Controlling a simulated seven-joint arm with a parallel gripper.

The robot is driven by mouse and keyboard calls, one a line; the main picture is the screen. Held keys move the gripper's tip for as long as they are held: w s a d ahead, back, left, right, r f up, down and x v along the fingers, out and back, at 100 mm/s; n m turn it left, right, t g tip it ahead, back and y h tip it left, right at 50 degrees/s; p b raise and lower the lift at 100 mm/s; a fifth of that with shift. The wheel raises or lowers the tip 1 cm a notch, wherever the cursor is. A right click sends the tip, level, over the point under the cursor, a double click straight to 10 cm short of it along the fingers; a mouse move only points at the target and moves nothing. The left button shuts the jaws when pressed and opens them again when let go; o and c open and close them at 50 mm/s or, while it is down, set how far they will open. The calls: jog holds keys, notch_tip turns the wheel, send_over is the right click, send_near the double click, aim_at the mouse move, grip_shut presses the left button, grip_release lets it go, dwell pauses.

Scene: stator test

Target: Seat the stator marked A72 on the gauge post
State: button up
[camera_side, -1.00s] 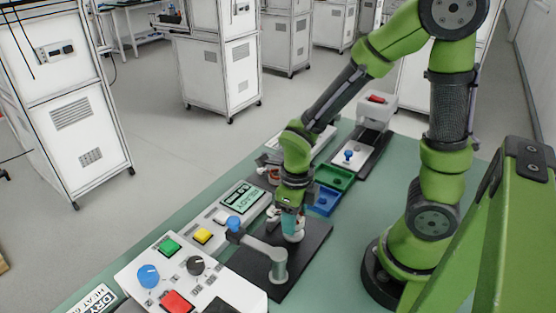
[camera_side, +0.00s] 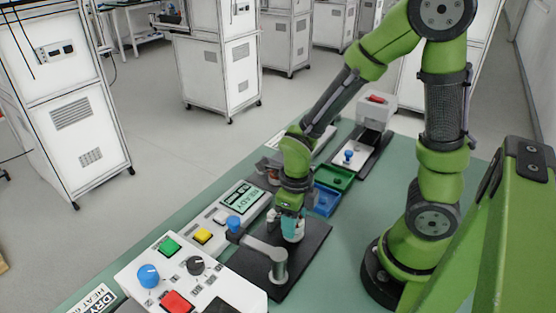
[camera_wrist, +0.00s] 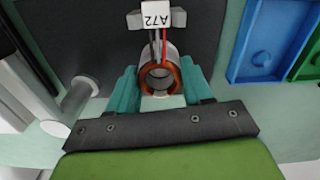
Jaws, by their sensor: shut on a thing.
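The stator (camera_wrist: 160,80) shows in the wrist view as a grey ring with copper windings. Red and dark leads run from it to a white tag (camera_wrist: 163,17) that reads A72, upside down in that view. My gripper (camera_wrist: 160,92) has its teal fingers closed on either side of the stator. In the side view my gripper (camera_side: 291,228) is low over the black base plate (camera_side: 312,252), and its fingers mostly cover the stator. I cannot make out the gauge post; the stator and fingers may hide it. I cannot tell whether the stator touches anything below.
Blue (camera_side: 326,201) and green (camera_side: 334,177) trays sit behind.

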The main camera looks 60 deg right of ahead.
jog(key=o, duration=1.3)
notch_tip(320, 180, up, 17)
jog(key=shift+f, duration=0.1)
